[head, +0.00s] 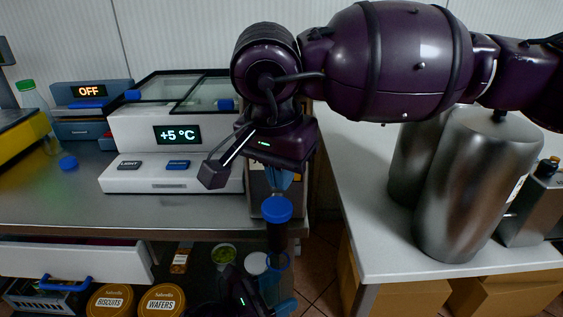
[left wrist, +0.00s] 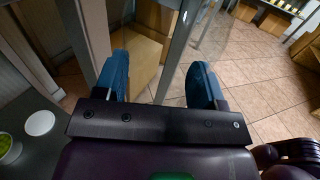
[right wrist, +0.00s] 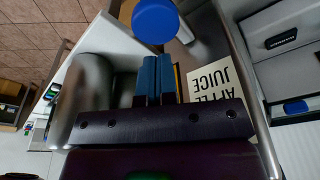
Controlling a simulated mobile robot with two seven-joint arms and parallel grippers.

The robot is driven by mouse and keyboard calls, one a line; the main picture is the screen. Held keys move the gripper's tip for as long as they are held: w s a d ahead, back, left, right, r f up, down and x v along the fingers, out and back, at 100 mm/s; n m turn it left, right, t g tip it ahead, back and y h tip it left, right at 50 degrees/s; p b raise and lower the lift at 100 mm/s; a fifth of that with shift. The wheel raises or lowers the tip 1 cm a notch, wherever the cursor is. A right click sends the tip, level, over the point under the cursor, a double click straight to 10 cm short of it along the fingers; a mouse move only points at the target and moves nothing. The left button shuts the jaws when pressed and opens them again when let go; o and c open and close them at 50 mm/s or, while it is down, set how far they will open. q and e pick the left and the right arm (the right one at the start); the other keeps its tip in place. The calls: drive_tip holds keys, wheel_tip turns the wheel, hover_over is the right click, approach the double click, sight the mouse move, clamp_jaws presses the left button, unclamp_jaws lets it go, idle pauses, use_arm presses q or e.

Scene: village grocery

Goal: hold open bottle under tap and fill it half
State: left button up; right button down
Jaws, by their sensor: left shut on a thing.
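The apple juice dispenser stands at the counter's right end; its juice label (right wrist: 208,85) shows in the right wrist view. Its tap has a blue round top (head: 277,208) and a dark body, also seen in the right wrist view (right wrist: 155,20). My right gripper (head: 278,182) is shut and empty, fingertips close by the blue top; contact is unclear. My left gripper (head: 278,290) is below the tap, fingers apart around a clear bottle (head: 270,282), hard to make out. A blue ring shows at its top, under the tap. Its fill level cannot be told.
A blue cap (head: 68,162) lies on the steel counter. A cooler (head: 175,150) reading +5 °C stands behind. Below are a white lid (head: 257,263), a green bowl (head: 224,255) and biscuit tins (head: 110,300). Steel canisters (head: 475,185) stand on the right white counter.

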sight(283, 199)
drive_tip(key=shift+f, duration=0.6)
drive_tip(key=shift+f, duration=1.1)
idle(6.3)
